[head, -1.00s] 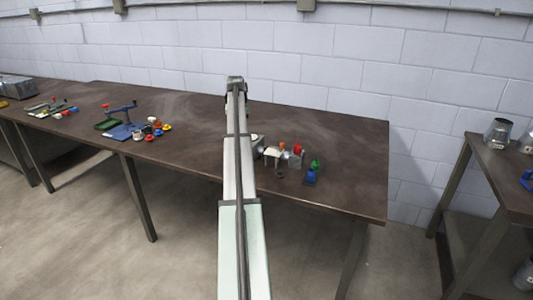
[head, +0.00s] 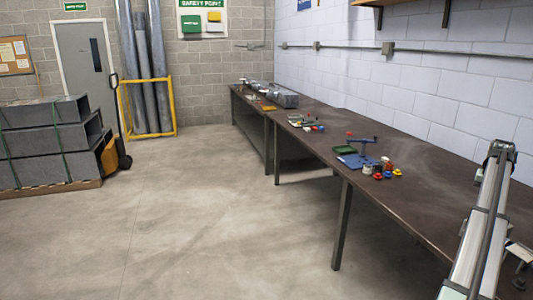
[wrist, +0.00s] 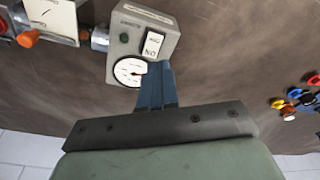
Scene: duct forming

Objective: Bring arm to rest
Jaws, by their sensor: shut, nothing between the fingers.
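My arm (head: 478,245) reaches up from the bottom right of the head view, over the dark workbench (head: 430,205). Its gripper is hidden in that view. In the wrist view my gripper (wrist: 155,68) shows as two blue fingers pressed together, with nothing between them. The fingertips overlap the lower edge of a grey box (wrist: 124,40) with a round dial and a white switch plate. I cannot tell whether they touch it.
A blue vise-like tool (head: 358,158) and several small coloured pots stand mid-bench. A metal duct piece (head: 284,98) lies farther back. Stacked grey ducts (head: 45,145) stand on a pallet at left. The floor (head: 210,220) between is clear.

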